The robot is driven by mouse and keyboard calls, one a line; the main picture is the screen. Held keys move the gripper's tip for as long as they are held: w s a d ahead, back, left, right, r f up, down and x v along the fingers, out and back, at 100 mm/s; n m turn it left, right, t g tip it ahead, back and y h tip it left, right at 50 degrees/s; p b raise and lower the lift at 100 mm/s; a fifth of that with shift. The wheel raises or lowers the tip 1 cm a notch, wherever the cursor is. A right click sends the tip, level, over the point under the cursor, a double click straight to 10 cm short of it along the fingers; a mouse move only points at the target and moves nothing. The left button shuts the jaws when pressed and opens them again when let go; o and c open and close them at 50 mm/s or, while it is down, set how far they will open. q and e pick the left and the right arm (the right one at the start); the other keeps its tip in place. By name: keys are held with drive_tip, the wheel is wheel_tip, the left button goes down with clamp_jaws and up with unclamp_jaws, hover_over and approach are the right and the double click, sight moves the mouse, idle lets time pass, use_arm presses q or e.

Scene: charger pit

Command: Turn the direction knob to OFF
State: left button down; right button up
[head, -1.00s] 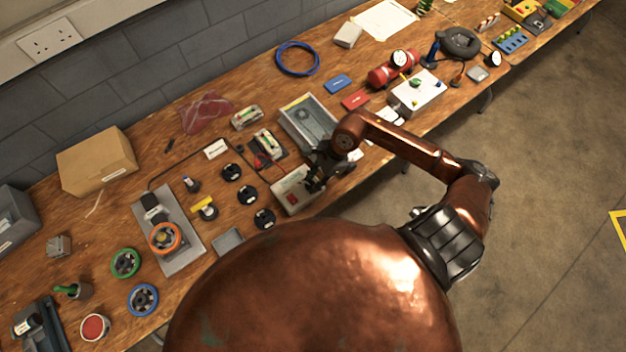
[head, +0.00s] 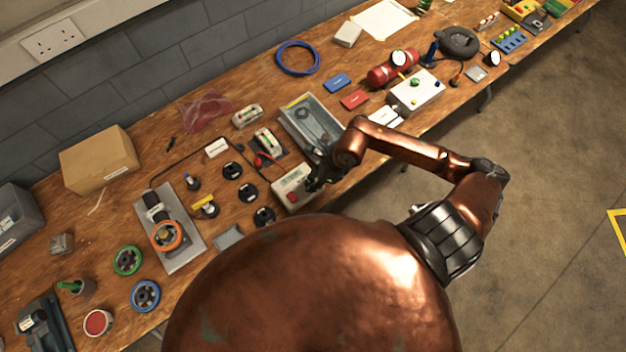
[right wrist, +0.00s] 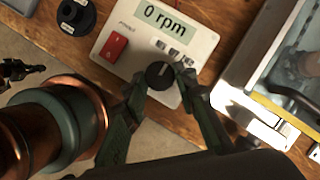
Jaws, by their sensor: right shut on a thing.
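The control box (right wrist: 150,35) is pale, with a display reading 0 rpm and a red power switch (right wrist: 115,47). It also shows in the head view (head: 288,182). The round black direction knob (right wrist: 160,75) sits near its edge, with a light pointer mark on top. The small labels above it are too small to read. My right gripper (right wrist: 164,78) is shut on the knob, one finger on each side. In the head view the right gripper (head: 312,180) is at the box's right side. A dark jointed part at the right wrist view's left edge may be my left gripper (right wrist: 22,76).
A grey tray with a clear cover (head: 312,125) stands close behind the right gripper. Black round pieces (head: 248,193) lie left of the box. A motor rig with an orange wheel (head: 166,235) stands farther left. The table's front edge is close to the box.

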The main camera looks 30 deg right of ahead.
drive_tip(key=shift+w, duration=0.1)
drive_tip(key=o, duration=1.2)
drive_tip(key=shift+c, duration=0.2)
drive_tip(key=v, duration=1.2)
